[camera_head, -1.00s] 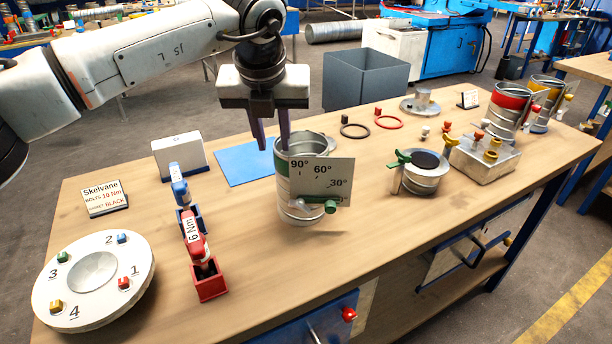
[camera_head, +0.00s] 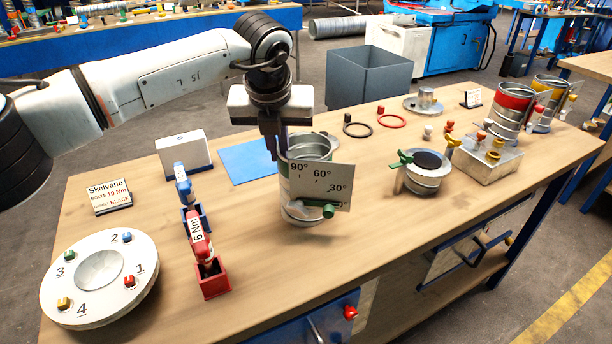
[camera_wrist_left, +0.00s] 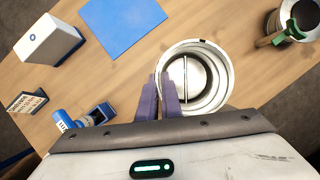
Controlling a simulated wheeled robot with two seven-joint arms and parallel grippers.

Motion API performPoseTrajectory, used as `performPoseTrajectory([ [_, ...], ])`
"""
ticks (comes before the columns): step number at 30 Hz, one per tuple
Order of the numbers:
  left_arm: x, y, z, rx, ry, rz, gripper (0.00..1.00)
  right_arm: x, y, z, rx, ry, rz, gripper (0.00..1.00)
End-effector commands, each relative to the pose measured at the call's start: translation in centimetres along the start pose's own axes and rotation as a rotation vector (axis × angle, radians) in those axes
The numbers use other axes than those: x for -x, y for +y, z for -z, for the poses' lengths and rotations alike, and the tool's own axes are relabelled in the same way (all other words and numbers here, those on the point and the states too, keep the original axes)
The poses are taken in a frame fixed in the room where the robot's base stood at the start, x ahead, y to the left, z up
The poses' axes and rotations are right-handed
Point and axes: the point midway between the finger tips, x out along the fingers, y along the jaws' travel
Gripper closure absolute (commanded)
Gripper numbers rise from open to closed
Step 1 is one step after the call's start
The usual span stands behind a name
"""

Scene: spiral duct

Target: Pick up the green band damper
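The green band damper (camera_head: 298,208) is a silver, open-topped cylinder with a green band, a white angle plate and a green-tipped handle. It stands upright at the middle of the bench, and I see no clear gap under it. My left gripper (camera_head: 276,152) points down at its left rim. In the left wrist view, the two purple fingers (camera_wrist_left: 165,98) are close together with the damper's near-left wall (camera_wrist_left: 221,62) between them, one inside and one outside. They look shut on that wall. The lower fingertips are partly hidden. My right gripper is not in view.
A blue mat (camera_head: 247,162) and a white box (camera_head: 183,153) lie left of the damper. Red and blue tool holders (camera_head: 213,280) stand front left, beside a numbered round plate (camera_head: 75,305). A flanged damper (camera_head: 424,180) stands to the right. Bench front centre is clear.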

Motion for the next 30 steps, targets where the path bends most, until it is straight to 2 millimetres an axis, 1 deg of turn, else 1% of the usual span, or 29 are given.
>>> performPoseTrajectory([
  [5,0.3,0.1,-0.2,0.001,-0.003,-0.001,1.00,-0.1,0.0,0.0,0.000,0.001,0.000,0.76],
  [8,1.3,0.0,-0.7,0.002,-0.004,-0.001,1.00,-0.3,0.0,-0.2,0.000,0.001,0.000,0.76],
  [15,5.7,-0.1,-2.5,0.002,-0.007,0.001,1.00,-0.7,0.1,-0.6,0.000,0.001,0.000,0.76],
  [18,7.3,0.0,-3.1,0.002,-0.006,0.001,1.00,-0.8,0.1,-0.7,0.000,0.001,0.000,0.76],
  [21,8.4,0.0,-3.5,0.002,-0.003,0.000,1.00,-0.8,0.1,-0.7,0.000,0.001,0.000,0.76],
  [25,9.0,0.0,-3.8,0.002,-0.003,0.001,1.00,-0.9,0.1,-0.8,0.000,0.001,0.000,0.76],
  [30,8.5,-0.1,-3.6,0.001,-0.002,0.000,1.00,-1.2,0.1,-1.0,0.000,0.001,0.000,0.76],
])
